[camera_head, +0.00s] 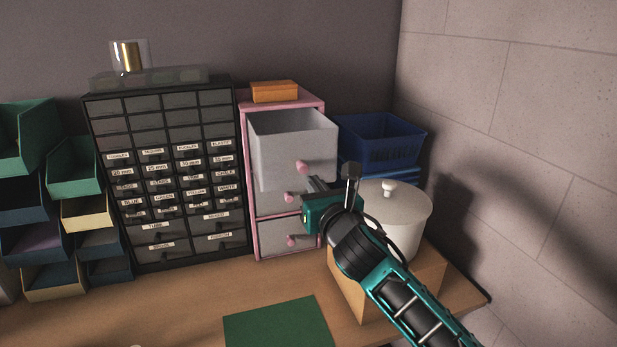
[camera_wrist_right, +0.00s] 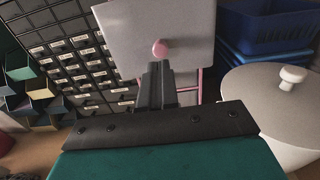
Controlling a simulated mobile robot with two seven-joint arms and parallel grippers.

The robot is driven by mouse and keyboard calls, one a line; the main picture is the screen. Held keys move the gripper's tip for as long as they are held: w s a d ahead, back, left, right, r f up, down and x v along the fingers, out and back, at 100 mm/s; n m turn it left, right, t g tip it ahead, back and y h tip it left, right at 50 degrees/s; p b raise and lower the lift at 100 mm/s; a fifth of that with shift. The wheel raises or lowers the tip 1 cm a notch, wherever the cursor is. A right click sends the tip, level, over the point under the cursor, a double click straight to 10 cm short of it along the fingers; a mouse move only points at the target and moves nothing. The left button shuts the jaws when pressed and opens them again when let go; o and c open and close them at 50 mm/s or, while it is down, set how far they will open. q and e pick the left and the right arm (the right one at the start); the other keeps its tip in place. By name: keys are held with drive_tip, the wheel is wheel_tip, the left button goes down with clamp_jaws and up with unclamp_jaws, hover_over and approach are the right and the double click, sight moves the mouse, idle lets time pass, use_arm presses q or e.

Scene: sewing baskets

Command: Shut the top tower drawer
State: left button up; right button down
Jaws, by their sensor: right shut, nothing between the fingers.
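The pink-framed tower (camera_head: 251,215) stands at the back with three grey drawers. Its top drawer (camera_head: 277,160) is pulled well out, its front face and pink knob (camera_head: 302,167) towards me. The lower two drawers sit back in the frame. My right gripper (camera_head: 313,182) is shut and empty, its fingertips just below and in front of the top knob. In the right wrist view, the shut fingers (camera_wrist_right: 158,68) point at the drawer front (camera_wrist_right: 130,35), just under the knob (camera_wrist_right: 160,48). I cannot tell whether they touch it. My left gripper is out of view.
A white lidded pot (camera_head: 412,215) on a wooden box (camera_head: 345,285) stands close beside my right arm. Blue baskets (camera_head: 385,138) are behind it. A black labelled drawer cabinet (camera_head: 130,225) is left of the tower. A green mat (camera_head: 280,325) lies in front.

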sight(304, 171)
drive_tip(key=shift+x, duration=2.1)
